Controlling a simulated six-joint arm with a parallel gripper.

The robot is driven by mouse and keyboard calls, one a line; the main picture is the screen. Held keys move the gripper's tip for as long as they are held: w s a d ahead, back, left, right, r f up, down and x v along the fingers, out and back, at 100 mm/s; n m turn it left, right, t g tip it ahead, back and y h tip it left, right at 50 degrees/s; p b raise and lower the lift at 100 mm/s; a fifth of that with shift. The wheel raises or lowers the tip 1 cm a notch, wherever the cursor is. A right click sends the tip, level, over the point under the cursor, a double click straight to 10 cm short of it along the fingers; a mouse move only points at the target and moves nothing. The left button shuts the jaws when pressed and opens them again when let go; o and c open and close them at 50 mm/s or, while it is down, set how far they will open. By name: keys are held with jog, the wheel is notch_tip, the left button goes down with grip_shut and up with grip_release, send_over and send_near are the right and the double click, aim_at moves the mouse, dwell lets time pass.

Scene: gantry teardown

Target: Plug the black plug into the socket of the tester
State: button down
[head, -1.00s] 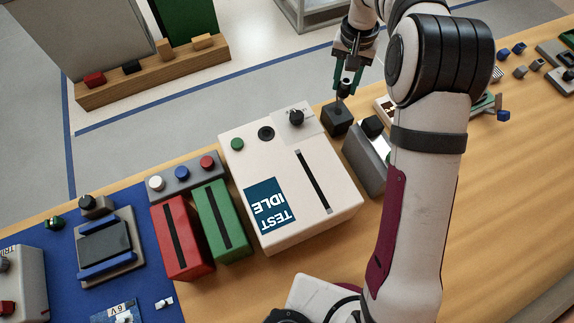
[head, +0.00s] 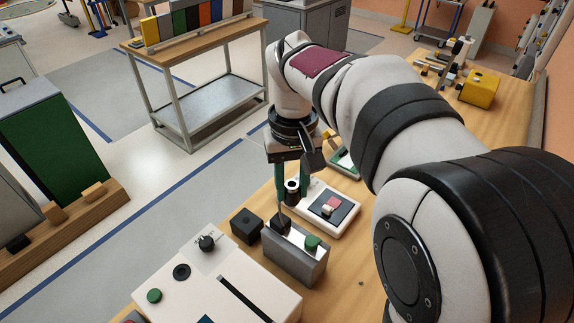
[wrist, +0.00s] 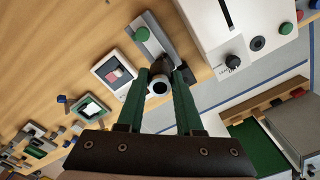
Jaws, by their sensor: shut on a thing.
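The tester (head: 215,290) is the white box at the bottom of the head view. A dark round socket (head: 181,271) is in its top, with a black knob (head: 206,243) and a green button (head: 154,295) either side; the socket also shows in the wrist view (wrist: 257,43). My gripper (head: 292,198), with green fingers, is beyond the tester, above the far end of a grey block. It appears shut on the black plug (head: 292,190), a dark cylinder with a pale ring, also between the fingertips in the wrist view (wrist: 159,87). The plug's lower end is unclear.
The grey block (head: 295,262) carries a green knob (head: 312,243) and a black piece (head: 281,226) just below the fingers. A white device (head: 345,215) with a red pad lies behind the block. Floor lies beyond the table edge.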

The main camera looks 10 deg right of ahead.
jog(key=s+a+f+n, duration=0.2)
jog(key=a+f, duration=0.1)
jog(key=a, duration=0.8)
jog(key=s+a+f+n, duration=0.2)
jog(key=s+a+n, duration=0.1)
jog(key=a, duration=0.9)
jog(key=shift+a+f, duration=0.15)
jog(key=shift+f, duration=0.25)
jog(key=shift+f, duration=2.8)
jog(key=shift+f, duration=0.15)
jog(key=shift+f, duration=0.65)
jog(key=shift+f, duration=0.15)
jog(key=shift+f, duration=0.35)
